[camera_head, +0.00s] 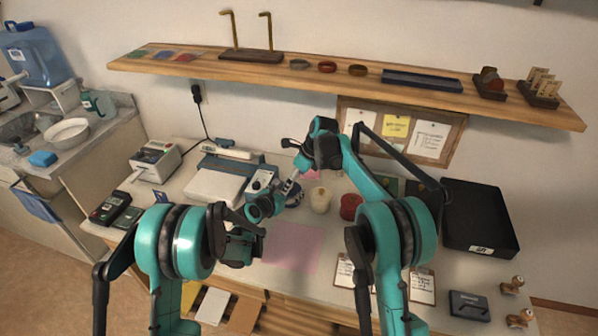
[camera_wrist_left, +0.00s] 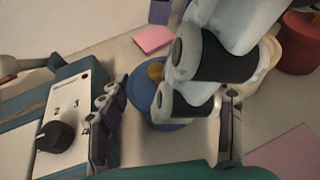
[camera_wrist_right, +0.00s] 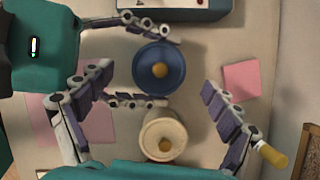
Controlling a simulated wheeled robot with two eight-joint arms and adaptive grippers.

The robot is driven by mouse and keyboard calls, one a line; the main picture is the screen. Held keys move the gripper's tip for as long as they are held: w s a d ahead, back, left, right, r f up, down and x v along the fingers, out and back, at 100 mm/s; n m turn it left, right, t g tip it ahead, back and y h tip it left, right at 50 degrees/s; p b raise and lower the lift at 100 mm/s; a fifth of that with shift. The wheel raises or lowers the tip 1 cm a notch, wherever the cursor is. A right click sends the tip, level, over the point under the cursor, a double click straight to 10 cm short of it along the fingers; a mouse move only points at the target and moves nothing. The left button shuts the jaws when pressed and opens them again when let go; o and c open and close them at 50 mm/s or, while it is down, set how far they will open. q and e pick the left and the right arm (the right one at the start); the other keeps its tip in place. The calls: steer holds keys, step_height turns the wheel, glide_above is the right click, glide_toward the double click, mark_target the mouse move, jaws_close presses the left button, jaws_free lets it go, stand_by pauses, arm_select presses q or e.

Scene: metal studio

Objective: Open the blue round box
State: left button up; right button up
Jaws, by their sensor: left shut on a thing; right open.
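The blue round box (camera_wrist_right: 145,72) stands upright on the table with a tan knob on its lid, and the lid is on. It also shows in the left wrist view (camera_wrist_left: 143,92), partly hidden by my right gripper's parts. My left gripper (camera_head: 274,199) reaches in from the left, one finger on each side of the box, and is shut on it. My right gripper (camera_head: 291,187) is above the box, pointing down. In the right wrist view its two fingers are spread wide and empty, with the box between and beyond them.
A cream round box (camera_head: 320,200) and a red round box (camera_head: 350,206) stand to the right of the blue one. A device with a dial (camera_wrist_left: 65,125) stands close to the left gripper. A pink sheet (camera_head: 292,246) lies in front. A black tray (camera_head: 480,246) is at the right.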

steer(key=shift+x, duration=1.2)
steer(key=c, duration=1.4)
steer(key=shift+r, duration=0.15)
steer(key=shift+r, duration=0.6)
steer(key=shift+c, duration=0.2)
steer(key=shift+r, duration=0.2)
jaws_close()
steer(key=shift+r, duration=0.1)
